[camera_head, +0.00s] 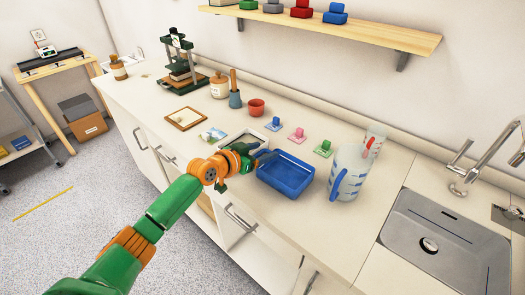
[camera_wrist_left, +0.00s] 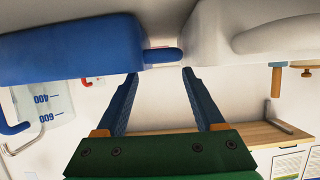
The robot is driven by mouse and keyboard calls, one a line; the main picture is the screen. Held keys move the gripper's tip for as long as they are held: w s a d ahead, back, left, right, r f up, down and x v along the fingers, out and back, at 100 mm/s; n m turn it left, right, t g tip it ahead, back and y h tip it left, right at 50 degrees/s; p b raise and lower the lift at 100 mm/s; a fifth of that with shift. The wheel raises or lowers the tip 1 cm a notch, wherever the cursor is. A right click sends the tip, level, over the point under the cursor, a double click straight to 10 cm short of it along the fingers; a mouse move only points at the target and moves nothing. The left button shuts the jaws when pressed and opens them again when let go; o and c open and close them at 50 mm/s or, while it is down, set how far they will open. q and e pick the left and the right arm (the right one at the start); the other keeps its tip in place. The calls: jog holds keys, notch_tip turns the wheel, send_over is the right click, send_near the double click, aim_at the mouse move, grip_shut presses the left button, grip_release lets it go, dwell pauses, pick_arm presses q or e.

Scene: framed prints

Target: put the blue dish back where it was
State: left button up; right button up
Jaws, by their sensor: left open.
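The blue dish (camera_head: 287,177) is a rectangular tray on the counter, left of the measuring jugs. In the left wrist view the blue dish (camera_wrist_left: 70,50) fills the upper left, with a small blue tab (camera_wrist_left: 163,55) sticking out of its side. My left gripper (camera_head: 264,156) is at the dish's left end in the head view. In the wrist view my left gripper (camera_wrist_left: 160,74) is open, its fingertips on either side of the tab's line; I cannot tell whether they touch it. A white tray (camera_head: 236,138) lies beside the dish, partly hidden by my gripper.
Measuring jugs (camera_head: 346,174) stand just right of the dish, with the sink (camera_head: 445,240) beyond. Blue, pink and green small items (camera_head: 297,134) lie behind. A framed print (camera_head: 186,118) and a red pot (camera_head: 256,107) are farther left. Bare counter lies in front of the jugs.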

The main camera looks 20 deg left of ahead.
pick_arm(q)
jog(key=shift+s+f, duration=0.15)
jog(key=shift+f, duration=0.35)
jog(key=shift+r, duration=0.2)
jog(key=shift+a+r+p, duration=0.1)
jog(key=shift+r+p, duration=0.45)
jog(key=shift+p, duration=0.25)
jog(key=shift+s+a+r+p, duration=0.15)
jog(key=shift+s+a+r, duration=0.05)
jog(key=shift+s+a, duration=0.3)
jog(key=shift+s+a+r+p, duration=0.2)
jog(key=shift+s+a, duration=0.15)
jog(key=shift+s, duration=0.25)
jog(key=v, duration=0.8)
jog(key=shift+s+r, duration=0.2)
jog(key=shift+r, duration=0.15)
